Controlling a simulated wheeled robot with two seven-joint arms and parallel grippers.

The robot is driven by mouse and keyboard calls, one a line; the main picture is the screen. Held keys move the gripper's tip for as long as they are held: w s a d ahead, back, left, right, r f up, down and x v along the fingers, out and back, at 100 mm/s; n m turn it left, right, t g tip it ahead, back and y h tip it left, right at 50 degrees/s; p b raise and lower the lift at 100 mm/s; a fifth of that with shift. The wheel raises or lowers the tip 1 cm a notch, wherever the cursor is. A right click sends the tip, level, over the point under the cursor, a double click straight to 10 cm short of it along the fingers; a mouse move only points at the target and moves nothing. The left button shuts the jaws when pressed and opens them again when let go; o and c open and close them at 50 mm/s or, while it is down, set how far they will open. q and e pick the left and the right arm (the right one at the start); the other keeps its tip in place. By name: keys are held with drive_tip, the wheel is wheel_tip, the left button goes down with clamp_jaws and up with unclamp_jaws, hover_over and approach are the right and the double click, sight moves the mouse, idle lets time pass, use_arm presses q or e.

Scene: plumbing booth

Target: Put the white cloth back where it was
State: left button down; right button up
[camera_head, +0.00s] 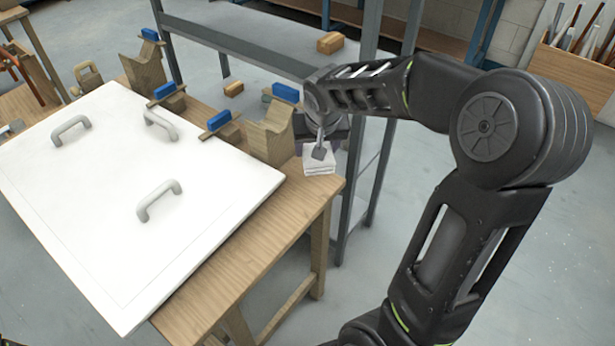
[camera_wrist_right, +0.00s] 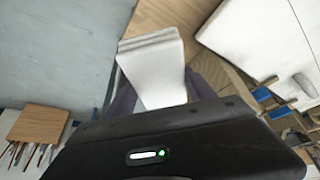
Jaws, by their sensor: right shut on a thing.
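The white cloth (camera_head: 319,164) is a small folded, layered pad at the right corner of the wooden table (camera_head: 245,260) in the head view. My right gripper (camera_head: 320,150) comes down over it from above and is shut on it. My left gripper is not in view.
A white panel (camera_head: 120,240) with several grey handles covers most of the table. A wooden cradle (camera_head: 270,135) and blue-handled tools (camera_head: 287,92) stand close by the cloth. A grey metal shelf frame (camera_head: 375,165) rises just behind.

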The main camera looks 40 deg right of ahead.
drive_tip(key=shift+s, duration=0.1)
hover_over(314, 181)
drive_tip(key=s, duration=0.1)
drive_tip(key=shift+s+a+f, duration=0.1)
drive_tip(key=shift+a+f, duration=0.05)
drive_tip(key=shift+f, duration=1.45)
drive_tip(key=shift+s+a+f, duration=0.1)
drive_tip(key=shift+f, duration=1.45)
drive_tip(key=shift+f+b, duration=0.35)
drive_tip(key=shift+f, duration=1.5)
drive_tip(key=shift+f, duration=0.2)
drive_tip(key=o, duration=1.5)
drive_tip(key=shift+r, duration=0.1)
drive_tip(key=shift+c, duration=0.2)
